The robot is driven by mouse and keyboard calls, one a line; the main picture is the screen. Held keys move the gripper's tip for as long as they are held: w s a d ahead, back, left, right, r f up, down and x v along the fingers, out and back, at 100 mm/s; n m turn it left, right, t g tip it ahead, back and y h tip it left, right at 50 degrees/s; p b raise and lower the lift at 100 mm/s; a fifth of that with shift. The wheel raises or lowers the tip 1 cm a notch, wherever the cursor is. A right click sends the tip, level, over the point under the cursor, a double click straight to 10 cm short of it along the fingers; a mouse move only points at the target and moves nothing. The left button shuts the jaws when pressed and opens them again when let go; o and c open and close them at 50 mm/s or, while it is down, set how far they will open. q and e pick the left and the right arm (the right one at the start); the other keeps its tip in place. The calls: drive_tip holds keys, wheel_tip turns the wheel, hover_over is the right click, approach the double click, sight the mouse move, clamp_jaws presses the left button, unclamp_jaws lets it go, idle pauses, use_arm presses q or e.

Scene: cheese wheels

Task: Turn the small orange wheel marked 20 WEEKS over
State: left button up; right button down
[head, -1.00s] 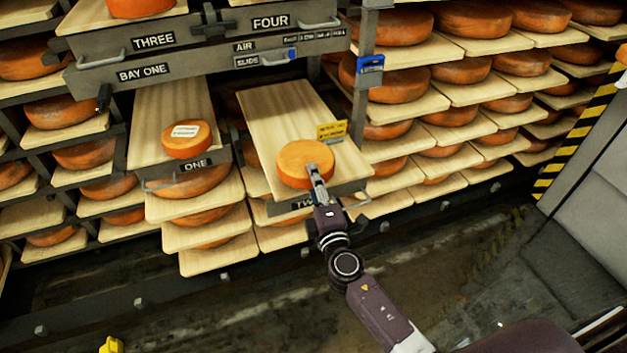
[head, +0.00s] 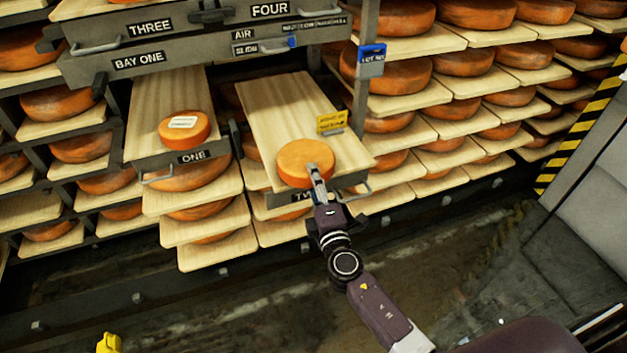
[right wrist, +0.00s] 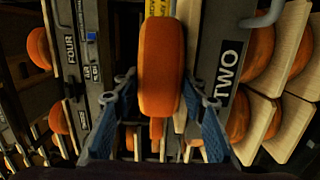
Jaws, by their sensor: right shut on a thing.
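A small orange wheel (head: 305,162) is at the front end of the pale board (head: 280,105) above the TWO plate. No mark can be read on the side that shows. My right gripper (head: 315,172) reaches it from the front and is shut on its near edge. In the right wrist view the wheel (right wrist: 160,68) shows edge-on between the two blue-padded fingers (right wrist: 158,112). I cannot tell whether its underside touches the board. A second small orange wheel (head: 184,129) with a white label lies flat on board ONE.
A yellow tag (head: 332,122) stands beside board TWO at the right. A blue tag (head: 371,54) hangs on the upright post. Racks of large wheels (head: 460,62) fill the right and left. The floor (head: 240,300) in front is open.

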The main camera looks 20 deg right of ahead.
idle(0.3)
drive_tip(key=c, duration=1.2)
unclamp_jaws()
drive_tip(key=shift+r, duration=0.1)
drive_tip(key=shift+o, duration=0.5)
drive_tip(key=shift+s+f, duration=0.1)
drive_tip(key=shift+f, duration=0.35)
drive_tip(key=shift+s, duration=3.95)
drive_tip(key=s+d+f+m+g, duration=0.1)
drive_tip(key=s+f+m+g, duration=0.3)
drive_tip(key=f, duration=0.8)
drive_tip(key=s+d+f+g, duration=0.1)
drive_tip(key=s+f+g, duration=0.1)
drive_tip(key=s+f, duration=0.7)
drive_tip(key=s+d+f+m+g, duration=0.1)
drive_tip(key=s+f+m+g, duration=0.25)
drive_tip(key=f, duration=1.05)
drive_tip(key=s+f+m+g, duration=0.2)
drive_tip(key=s+f, duration=0.3)
drive_tip(key=s, duration=0.5)
drive_tip(key=s+f+m+g, duration=0.3)
drive_tip(key=s+f, duration=0.2)
drive_tip(key=s, duration=0.5)
drive_tip(key=s+f+m+g+y+p, duration=0.1)
drive_tip(key=s+f, duration=0.4)
drive_tip(key=s, duration=0.5)
drive_tip(key=shift+s+d+f+m+g, duration=0.25)
drive_tip(key=shift+d+f+m+g, duration=0.1)
drive_tip(key=shift+m+g, duration=0.35)
